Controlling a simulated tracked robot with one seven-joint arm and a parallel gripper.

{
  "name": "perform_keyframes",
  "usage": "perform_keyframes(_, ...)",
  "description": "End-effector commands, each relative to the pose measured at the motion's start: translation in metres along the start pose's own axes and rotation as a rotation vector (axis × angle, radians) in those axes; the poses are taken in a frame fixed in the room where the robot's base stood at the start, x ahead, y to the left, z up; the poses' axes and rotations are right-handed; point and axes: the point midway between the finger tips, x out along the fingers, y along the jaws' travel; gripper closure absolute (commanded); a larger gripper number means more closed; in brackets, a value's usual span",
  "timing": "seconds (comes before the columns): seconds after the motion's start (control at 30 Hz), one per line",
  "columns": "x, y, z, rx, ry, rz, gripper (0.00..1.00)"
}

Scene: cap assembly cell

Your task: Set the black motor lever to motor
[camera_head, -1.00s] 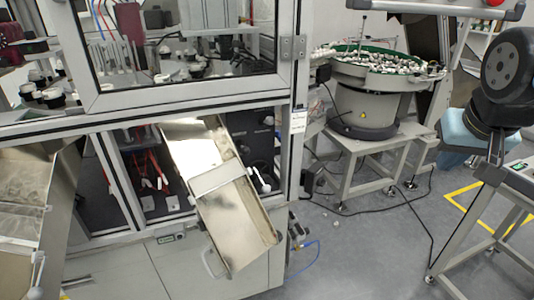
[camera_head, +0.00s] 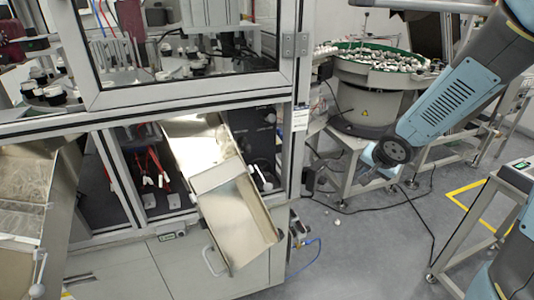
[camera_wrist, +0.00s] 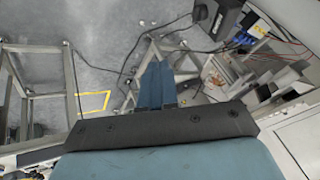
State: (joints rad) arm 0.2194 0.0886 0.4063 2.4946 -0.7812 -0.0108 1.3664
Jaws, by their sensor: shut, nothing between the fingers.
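I cannot single out the black motor lever in either view. A dark panel (camera_head: 262,135) stands inside the open lower bay of the machine, right of the metal chute (camera_head: 240,215). Small pale and dark fittings near the panel's foot are too small to tell apart, and the chute hides part of that area. My gripper (camera_wrist: 157,84) shows in the wrist view as two blue fingers, shut and empty, above the floor. In the head view my arm reaches in from the upper right, clear of the panel; the fingers are not clear there.
A round feeder bowl (camera_head: 372,62) full of small parts stands on a metal frame behind my arm. A second chute (camera_head: 28,195) is at far left. A grey frame table (camera_head: 480,215) stands at right. Open floor (camera_head: 375,250) lies between the machine and that table.

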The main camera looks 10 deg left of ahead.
Motion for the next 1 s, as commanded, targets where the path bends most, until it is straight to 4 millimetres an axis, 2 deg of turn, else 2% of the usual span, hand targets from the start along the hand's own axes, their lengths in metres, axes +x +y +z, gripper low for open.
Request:
perform_keyframes(0.03, 0.014, -0.010, 0.012, 0.011, -0.029, -0.036, 1.00)
perform_keyframes(0.2, 0.049, -0.032, 0.033, 0.140, -0.104, -0.172, 1.00)
perform_keyframes(0.33, 0.067, -0.052, 0.050, 0.258, -0.180, -0.288, 1.00)
perform_keyframes(0.5, 0.080, -0.080, 0.073, 0.433, -0.301, -0.445, 1.00)
perform_keyframes(0.73, 0.075, -0.120, 0.093, 0.698, -0.503, -0.667, 1.00)
perform_keyframes(1.0, 0.049, -0.153, 0.095, 0.958, -0.729, -0.884, 1.00)
